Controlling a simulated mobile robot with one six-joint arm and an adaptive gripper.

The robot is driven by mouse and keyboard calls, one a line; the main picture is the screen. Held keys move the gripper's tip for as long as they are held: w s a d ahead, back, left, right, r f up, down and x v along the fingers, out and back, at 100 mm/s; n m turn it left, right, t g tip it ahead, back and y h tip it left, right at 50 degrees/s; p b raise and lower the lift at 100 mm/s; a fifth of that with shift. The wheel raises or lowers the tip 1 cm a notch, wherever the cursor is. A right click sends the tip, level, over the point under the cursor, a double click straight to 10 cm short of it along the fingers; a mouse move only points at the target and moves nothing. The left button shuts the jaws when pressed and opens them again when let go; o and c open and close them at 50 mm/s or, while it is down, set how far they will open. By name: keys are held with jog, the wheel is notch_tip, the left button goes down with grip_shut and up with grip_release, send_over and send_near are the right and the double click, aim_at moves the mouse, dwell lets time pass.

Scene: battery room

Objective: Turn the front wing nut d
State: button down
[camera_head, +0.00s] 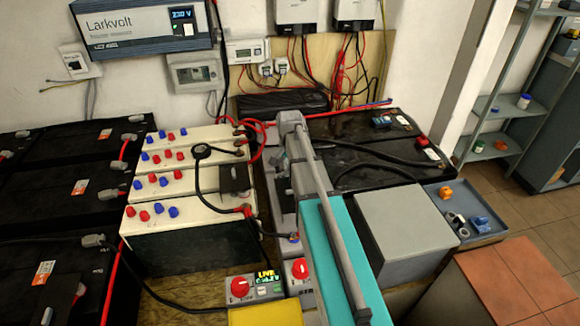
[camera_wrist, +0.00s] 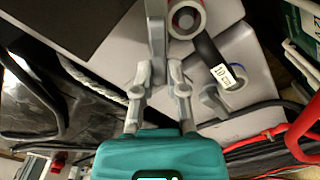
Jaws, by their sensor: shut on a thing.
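In the wrist view, my gripper (camera_wrist: 157,50) reaches up from its teal body, with its grey fingers drawn close together. They are closed on a narrow grey piece at the tips, which seems to be a wing nut; its shape is mostly hidden by the fingers. Right of the fingertips is a red-ringed terminal (camera_wrist: 187,18) on a light grey battery top (camera_wrist: 110,65). Further right is a blue-ringed terminal (camera_wrist: 239,72) with a grey lug and a black cable carrying a white tag (camera_wrist: 222,76).
White-topped batteries (camera_head: 190,212) with red and blue caps stand left of my arm. A control box with a red knob (camera_head: 240,287) is in front. A grey box (camera_head: 405,225) and a blue-grey tray (camera_head: 482,238) are at the right. Black and red cables run close by.

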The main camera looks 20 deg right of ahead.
jog(key=m, duration=0.5)
jog(key=shift+s+d, duration=0.15)
jog(key=shift+s, duration=0.25)
jog(key=shift+s+m, duration=0.2)
jog(key=shift+m, duration=1.05)
jog(key=shift+s+m, duration=0.15)
jog(key=shift+m, duration=1.1)
jog(key=c, duration=1)
grip_release()
jog(key=shift+o, duration=0.2)
jog(key=shift+w+r, duration=0.1)
